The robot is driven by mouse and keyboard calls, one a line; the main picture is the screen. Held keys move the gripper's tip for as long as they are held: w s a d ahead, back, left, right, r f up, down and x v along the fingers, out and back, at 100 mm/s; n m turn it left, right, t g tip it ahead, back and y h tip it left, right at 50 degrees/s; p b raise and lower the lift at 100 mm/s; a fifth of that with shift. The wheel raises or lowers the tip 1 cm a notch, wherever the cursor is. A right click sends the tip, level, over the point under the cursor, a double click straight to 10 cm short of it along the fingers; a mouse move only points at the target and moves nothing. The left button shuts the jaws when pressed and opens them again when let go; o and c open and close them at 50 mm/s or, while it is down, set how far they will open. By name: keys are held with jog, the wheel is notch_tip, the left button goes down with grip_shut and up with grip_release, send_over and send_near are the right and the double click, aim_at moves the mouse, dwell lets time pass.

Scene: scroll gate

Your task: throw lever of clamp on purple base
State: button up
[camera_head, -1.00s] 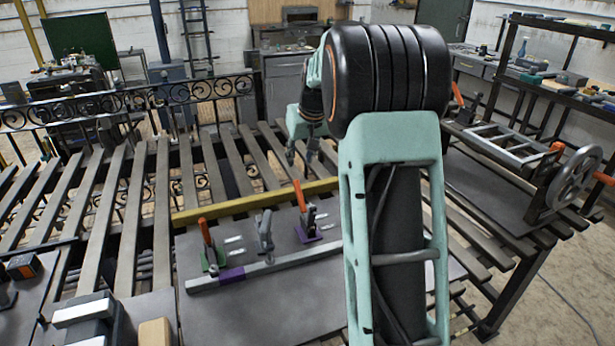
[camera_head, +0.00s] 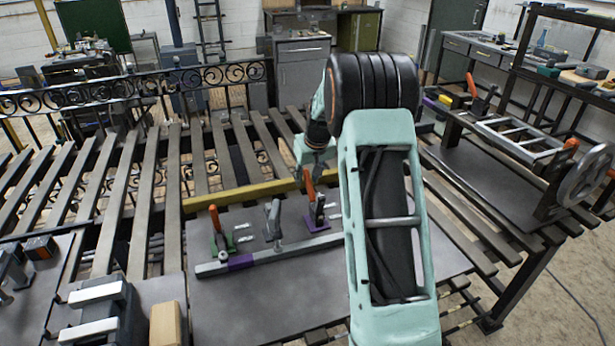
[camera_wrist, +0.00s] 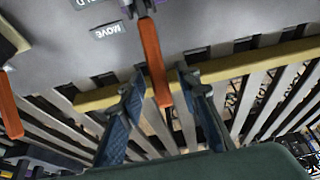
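The clamp on the purple base (camera_head: 314,222) stands on the grey plate in the head view, its orange lever (camera_head: 309,184) pointing up. In the wrist view the orange lever (camera_wrist: 154,60) runs down from the purple base (camera_wrist: 143,4) at the top edge. My gripper (camera_wrist: 160,88) is open, with one blue-padded finger on each side of the lever's end. Gaps show between lever and fingers. In the head view my gripper (camera_head: 317,170) is at the lever's top, partly hidden by my arm.
A clamp on a green base (camera_head: 222,242) with an orange lever and a grey clamp (camera_head: 273,222) stand to the left. A grey bar (camera_head: 285,250) lies in front, a yellow bar (camera_head: 240,193) behind. "MOVE" label (camera_wrist: 107,31) lies near the purple base.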

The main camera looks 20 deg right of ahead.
jog(key=shift+f, duration=0.1)
jog(key=shift+c, duration=0.5)
grip_shut()
